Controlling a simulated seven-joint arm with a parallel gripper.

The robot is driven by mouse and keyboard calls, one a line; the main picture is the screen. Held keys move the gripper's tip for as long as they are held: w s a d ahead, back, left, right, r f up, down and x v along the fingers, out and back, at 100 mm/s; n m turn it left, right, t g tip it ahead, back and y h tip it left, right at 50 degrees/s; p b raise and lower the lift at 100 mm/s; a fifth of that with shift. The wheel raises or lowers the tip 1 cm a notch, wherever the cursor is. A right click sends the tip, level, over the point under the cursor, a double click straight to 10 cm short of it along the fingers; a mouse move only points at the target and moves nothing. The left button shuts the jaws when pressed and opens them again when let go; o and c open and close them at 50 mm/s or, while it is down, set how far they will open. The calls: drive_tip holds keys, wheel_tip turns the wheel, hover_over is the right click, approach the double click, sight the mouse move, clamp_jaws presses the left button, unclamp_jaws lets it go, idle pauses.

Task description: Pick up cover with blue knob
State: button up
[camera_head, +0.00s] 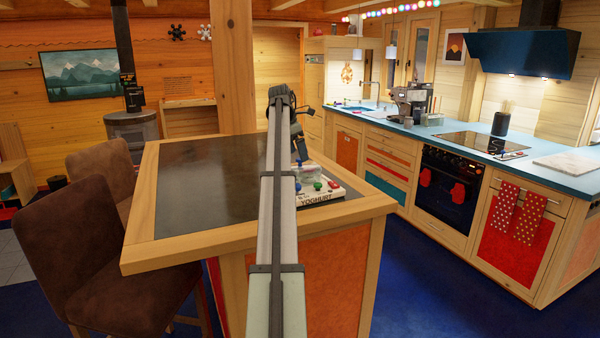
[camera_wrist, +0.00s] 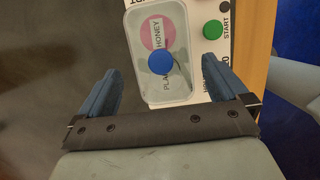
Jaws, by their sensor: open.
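A clear, rounded cover (camera_wrist: 182,88) with a round blue knob (camera_wrist: 160,62) lies below my gripper in the wrist view. A pink label and the words PLAIN and HONEY show through it. It rests on or beside a white panel with a green START button (camera_wrist: 213,29). My gripper (camera_wrist: 162,66) is open, with one blue finger to each side of the knob and apart from it. The height gap is hard to judge. In the head view, my gripper (camera_head: 298,145) is above the white YOGHURT box (camera_head: 318,198), partly hidden by my arm.
The box sits near the right edge of the wood-framed island with a dark top (camera_head: 195,185). The dark top to the left is clear. Brown chairs (camera_head: 105,240) stand at the left. A blue counter (camera_head: 455,133) with stove and coffee machine (camera_head: 410,100) runs along the right.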

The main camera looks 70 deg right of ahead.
sight(301, 164)
drive_tip(key=shift+x, duration=3.05)
drive_tip(key=shift+c, duration=0.4)
drive_tip(key=c, duration=0.7)
drive_tip(key=shift+r, duration=0.1)
